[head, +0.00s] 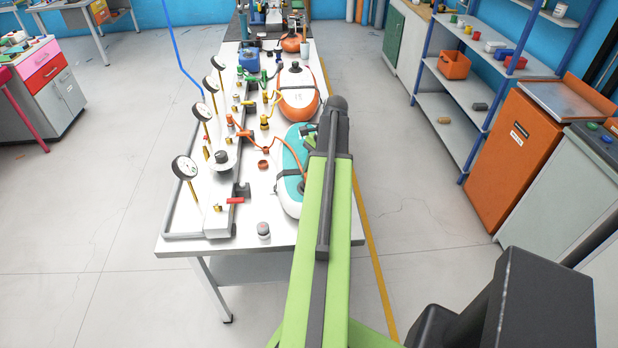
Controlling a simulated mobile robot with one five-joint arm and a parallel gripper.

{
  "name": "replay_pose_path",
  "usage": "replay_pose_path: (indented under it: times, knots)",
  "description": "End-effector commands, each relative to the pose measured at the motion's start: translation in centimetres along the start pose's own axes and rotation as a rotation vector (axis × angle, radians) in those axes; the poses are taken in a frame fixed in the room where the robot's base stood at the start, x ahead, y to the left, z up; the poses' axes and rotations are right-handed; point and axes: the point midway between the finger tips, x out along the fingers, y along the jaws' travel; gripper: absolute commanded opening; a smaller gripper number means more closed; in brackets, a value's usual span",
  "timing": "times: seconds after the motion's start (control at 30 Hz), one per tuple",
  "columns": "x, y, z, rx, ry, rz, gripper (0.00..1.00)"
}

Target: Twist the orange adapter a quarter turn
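A small orange round piece (264,164) stands on the white bench top, left of the teal-and-white inflatable board (287,187). An orange fitting (245,133) with an orange hose sits by the grey manifold rail; the hose runs right toward the teal board. I cannot tell which of these orange parts is the adapter. My light green arm reaches forward over the bench's right side. My gripper (309,138) shows only as small dark and green parts left of the arm's end, over the teal board. Its fingers are too small and covered to read.
Several pressure gauges (185,168) stand along the bench's left side. A red-handled valve (236,200) and a small grey-capped bottle (263,230) are near the front. Shelves (470,98) and an orange cabinet (515,135) stand at right, across open floor.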

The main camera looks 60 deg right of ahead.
Motion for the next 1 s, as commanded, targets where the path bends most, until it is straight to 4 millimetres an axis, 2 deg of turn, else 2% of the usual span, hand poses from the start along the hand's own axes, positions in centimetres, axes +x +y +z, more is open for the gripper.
replay_pose_path:
  times: [0.17, 0.43, 0.77, 1.0]
  knots:
    - [0.1, 0.0, -0.1, -0.015, 0.003, 0.007, 0.0]
    - [0.1, -0.3, -0.1, -0.377, 0.002, 0.159, 0.0]
    - [0.0, -0.2, 0.0, -0.396, 0.003, 0.164, 0.0]
    - [-1.1, -0.2, 0.4, -0.395, 0.003, 0.164, 0.0]
